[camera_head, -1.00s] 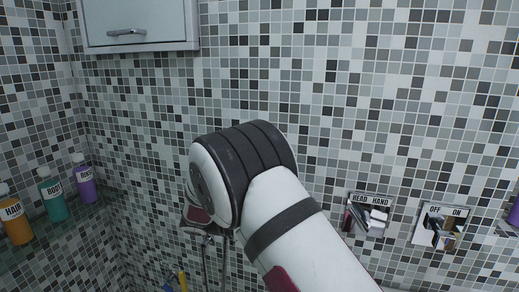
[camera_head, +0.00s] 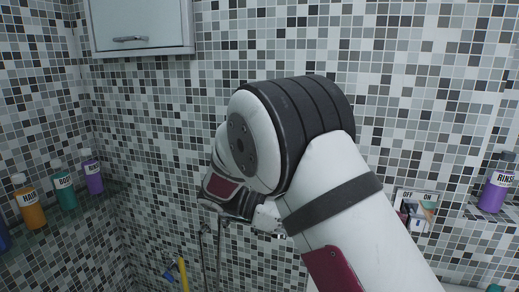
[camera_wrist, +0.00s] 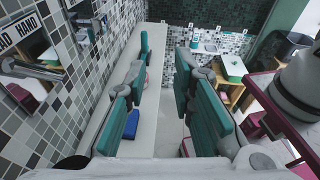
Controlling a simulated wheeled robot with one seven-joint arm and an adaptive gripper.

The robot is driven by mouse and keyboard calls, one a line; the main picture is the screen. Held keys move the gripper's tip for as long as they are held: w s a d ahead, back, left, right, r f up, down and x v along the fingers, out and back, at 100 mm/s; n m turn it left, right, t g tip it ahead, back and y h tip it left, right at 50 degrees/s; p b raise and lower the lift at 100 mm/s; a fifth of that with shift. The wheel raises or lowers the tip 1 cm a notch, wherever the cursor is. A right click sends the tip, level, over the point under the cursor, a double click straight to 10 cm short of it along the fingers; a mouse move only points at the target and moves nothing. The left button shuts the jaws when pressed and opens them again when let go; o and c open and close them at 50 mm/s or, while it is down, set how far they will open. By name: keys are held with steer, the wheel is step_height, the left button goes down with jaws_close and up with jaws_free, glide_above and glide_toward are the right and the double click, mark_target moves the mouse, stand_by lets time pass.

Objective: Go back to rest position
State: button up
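My gripper (camera_wrist: 164,75) shows in the wrist view with its teal-padded fingers spread apart and nothing held between them. Through the gap I see a pale ledge and the floor. In the head view my white arm with dark bands fills the middle, in front of the tiled wall (camera_head: 420,75). Only part of the gripper's dark body shows there, below and left of the large joint. Its fingertips cannot be made out in that view.
Bottles labelled HAIR (camera_head: 31,207), BODY (camera_head: 64,188) and another purple one (camera_head: 92,175) stand on the left shelf. A RINSE bottle (camera_head: 497,186) stands at right, near an OFF/ON control plate (camera_head: 416,211). A cabinet (camera_head: 140,25) hangs upper left. The wrist view shows a HEAD/HAND control (camera_wrist: 32,65) close at left.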

steer(key=s+d+r+m+t+y, duration=0.2)
steer(key=s+m+t+y, duration=0.1)
steer(key=s+m+y, duration=0.2)
steer(key=s+d+r+m+t+y, duration=0.2)
steer(key=s+m+y, duration=0.3)
steer(key=s, duration=0.4)
steer(key=s+d+r+m+t+y, duration=0.2)
steer(key=s+r+m+t+y, duration=0.1)
steer(key=s, duration=0.4)
steer(key=shift+s+d+m+t+y, duration=0.35)
steer(key=shift+m+t+y, duration=0.15)
steer(key=shift+m+y, duration=0.7)
